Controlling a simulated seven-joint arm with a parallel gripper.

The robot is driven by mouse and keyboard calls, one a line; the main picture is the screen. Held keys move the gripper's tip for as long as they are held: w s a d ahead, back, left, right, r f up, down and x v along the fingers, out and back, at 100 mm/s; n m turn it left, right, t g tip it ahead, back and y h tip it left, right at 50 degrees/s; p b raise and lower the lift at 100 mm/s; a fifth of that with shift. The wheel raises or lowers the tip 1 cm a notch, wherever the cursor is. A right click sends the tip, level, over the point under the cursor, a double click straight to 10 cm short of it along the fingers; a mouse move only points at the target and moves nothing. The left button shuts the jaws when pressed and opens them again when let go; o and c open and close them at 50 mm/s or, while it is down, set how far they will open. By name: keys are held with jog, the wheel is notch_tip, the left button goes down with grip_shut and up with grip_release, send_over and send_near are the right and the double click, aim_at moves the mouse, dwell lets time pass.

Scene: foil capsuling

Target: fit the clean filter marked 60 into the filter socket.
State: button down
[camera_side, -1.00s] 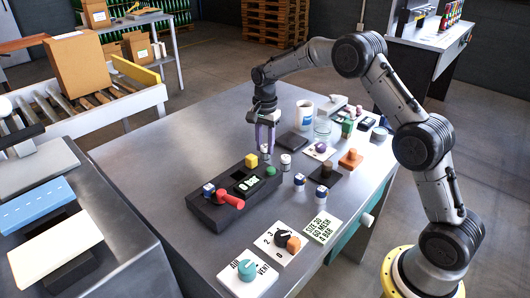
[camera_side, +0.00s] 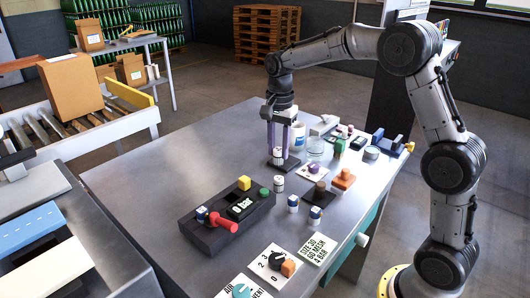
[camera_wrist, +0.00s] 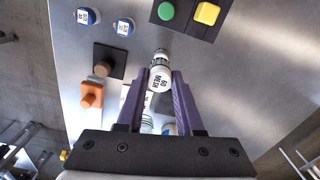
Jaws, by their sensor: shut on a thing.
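My gripper (camera_side: 279,158) is shut on a white filter (camera_side: 279,159), held upright between the two purple fingers. In the wrist view its top reads "60 MESH" (camera_wrist: 160,80). In the side view it is over or on a dark square pad (camera_side: 267,163); I cannot tell whether they touch. A second small pale filter (camera_side: 279,184) stands on the table just in front, and shows beyond the held one in the wrist view (camera_wrist: 159,56). The black block (camera_side: 208,235) carries a display reading "0 bar", a red lever and coloured knobs. I cannot make out which part is the filter socket.
Two blue-and-white pieces (camera_side: 293,203) stand right of the block. A brown knob on a dark plate (camera_side: 318,188) and an orange piece (camera_side: 343,180) stand farther right. A card (camera_side: 317,249) reads "60 MESH". A glass (camera_side: 316,148) stands behind. The table's left side is clear.

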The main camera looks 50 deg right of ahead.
jog(key=s+a+r, duration=0.6)
jog(key=s+a, duration=0.3)
jog(key=a, duration=0.3)
jog(key=w+f, duration=0.3)
jog(key=w, duration=0.1)
jog(key=w+a+f, duration=0.1)
jog(key=w+f, duration=0.2)
jog(key=w, duration=0.1)
jog(key=w+f, duration=0.3)
jog(key=w, duration=0.2)
jog(key=shift+a+f, duration=0.2)
jog(key=shift+a, duration=0.05)
jog(key=shift+w+f, duration=0.1)
jog(key=shift+f, duration=0.15)
jog(key=shift+w+f, duration=0.2)
jog(key=shift+f, duration=1.55)
